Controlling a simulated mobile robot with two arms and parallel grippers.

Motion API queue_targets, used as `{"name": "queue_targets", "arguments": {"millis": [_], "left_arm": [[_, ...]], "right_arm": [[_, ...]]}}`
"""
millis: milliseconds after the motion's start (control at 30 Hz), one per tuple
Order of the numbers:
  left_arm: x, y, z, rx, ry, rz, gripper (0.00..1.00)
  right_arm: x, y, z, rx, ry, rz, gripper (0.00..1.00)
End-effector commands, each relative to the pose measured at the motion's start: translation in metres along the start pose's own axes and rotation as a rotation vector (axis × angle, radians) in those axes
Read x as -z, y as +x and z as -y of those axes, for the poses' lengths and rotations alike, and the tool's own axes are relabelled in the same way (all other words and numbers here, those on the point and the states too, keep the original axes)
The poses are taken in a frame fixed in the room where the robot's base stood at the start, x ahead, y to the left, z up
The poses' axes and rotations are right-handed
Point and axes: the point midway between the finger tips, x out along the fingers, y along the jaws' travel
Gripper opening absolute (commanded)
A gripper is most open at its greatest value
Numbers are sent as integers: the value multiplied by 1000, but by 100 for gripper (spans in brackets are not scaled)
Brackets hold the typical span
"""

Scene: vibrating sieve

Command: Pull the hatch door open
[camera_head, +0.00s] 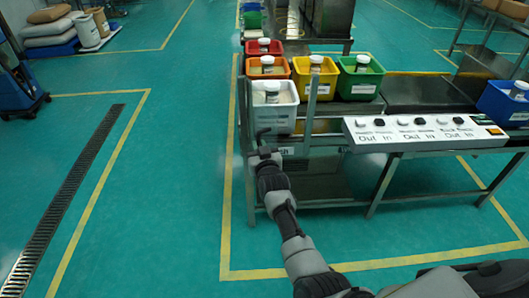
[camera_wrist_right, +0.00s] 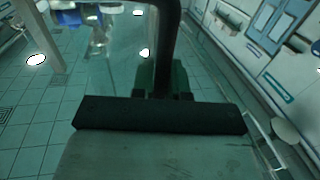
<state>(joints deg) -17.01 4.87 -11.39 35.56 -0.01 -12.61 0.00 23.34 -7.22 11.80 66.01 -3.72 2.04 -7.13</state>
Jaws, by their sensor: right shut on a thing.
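My right arm reaches in from the bottom right of the head view. Its gripper (camera_head: 264,142) is at the near left end of the metal frame, just below the white bin. In the right wrist view the gripper (camera_wrist_right: 166,80) is shut around a dark bar (camera_wrist_right: 168,35), which looks like the hatch door's handle. A see-through panel, apparently the hatch door (camera_wrist_right: 112,65), shows faintly beside the bar. In the head view the door is hard to make out, so how far it stands open cannot be told. My left gripper is out of view.
White (camera_head: 284,117), red, orange, yellow and green (camera_head: 362,88) bins with jars stand above the frame. A labelled button panel (camera_head: 425,132) and a blue bin (camera_head: 505,108) are to the right. Green floor left of the frame is clear, with a drain grate (camera_head: 65,190).

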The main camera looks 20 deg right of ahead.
Motion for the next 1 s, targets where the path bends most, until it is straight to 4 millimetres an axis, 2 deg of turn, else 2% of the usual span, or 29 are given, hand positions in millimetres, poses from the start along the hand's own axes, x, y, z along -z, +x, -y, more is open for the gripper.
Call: {"name": "queue_targets", "arguments": {"millis": [133,367,400,533,833,1000], "left_arm": [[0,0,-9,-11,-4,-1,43],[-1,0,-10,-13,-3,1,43],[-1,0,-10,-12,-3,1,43],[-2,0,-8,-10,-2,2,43],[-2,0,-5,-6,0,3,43],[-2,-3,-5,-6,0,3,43]], "right_arm": [[3,2,-1,-3,-6,-6,0],[4,2,-1,-4,-5,-8,0],[4,2,-1,-4,-5,-8,19],[3,2,-1,-3,-3,-6,39],[1,0,0,-3,-1,-3,39],[0,-14,0,-2,-1,-1,39]]}}
